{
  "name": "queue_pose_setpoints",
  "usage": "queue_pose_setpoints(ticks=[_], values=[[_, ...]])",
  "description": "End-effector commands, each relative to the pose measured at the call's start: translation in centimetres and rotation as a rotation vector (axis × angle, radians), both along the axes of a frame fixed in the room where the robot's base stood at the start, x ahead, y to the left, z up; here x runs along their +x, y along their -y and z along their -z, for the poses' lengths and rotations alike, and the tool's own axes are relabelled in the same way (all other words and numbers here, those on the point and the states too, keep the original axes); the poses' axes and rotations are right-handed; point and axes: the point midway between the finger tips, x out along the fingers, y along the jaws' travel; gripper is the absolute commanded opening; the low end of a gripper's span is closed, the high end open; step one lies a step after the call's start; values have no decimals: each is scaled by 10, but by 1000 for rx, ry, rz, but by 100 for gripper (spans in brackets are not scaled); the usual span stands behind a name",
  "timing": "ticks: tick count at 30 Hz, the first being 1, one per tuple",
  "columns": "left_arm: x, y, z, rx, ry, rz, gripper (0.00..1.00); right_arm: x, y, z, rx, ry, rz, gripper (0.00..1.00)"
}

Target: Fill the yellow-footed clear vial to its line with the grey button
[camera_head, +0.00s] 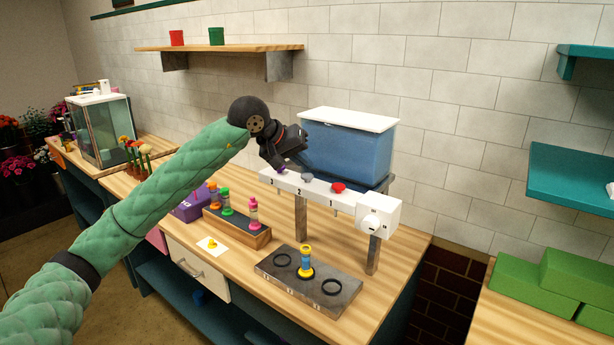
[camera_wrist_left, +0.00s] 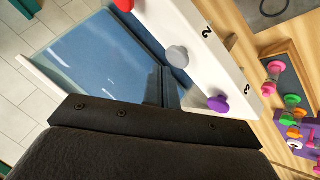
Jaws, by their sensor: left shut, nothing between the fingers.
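The yellow-footed vial (camera_head: 305,263) stands upright in the middle ring of a grey plate (camera_head: 272,274), with blue showing in its body and a yellow top. Above it, the white dispenser bar (camera_head: 319,193) carries a purple button (camera_head: 281,170), the grey button (camera_head: 307,177) and a red button (camera_head: 338,187). The grey button (camera_wrist_left: 177,55) also shows in the left wrist view, between the red one and the purple one (camera_wrist_left: 218,103). My left gripper (camera_head: 285,165) is shut and empty, close above the bar near the purple and grey buttons. Contact is unclear. My right gripper is out of view.
A blue tank (camera_head: 346,152) with a white lid stands behind the bar. A wooden rack (camera_head: 238,230) with several coloured vials is left of the plate. A white card (camera_head: 212,245) with a small yellow piece lies in front. Green blocks (camera_head: 535,284) are at the right.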

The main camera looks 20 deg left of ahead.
Motion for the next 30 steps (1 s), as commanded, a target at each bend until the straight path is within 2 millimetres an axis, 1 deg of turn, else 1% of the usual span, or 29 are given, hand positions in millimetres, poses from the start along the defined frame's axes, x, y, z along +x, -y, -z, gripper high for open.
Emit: queue_pose_setpoints(ticks=[7, 10, 25, 30], values=[[0, 0, -1, 0, 1, -1, 0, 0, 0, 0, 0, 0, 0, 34], [0, 0, -5, 0, 1, -1, 0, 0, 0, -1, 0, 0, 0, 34], [0, 0, -44, -1, 1, -2, 0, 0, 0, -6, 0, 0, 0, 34], [0, 0, -50, -1, 0, -1, 0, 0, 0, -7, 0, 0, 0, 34]])
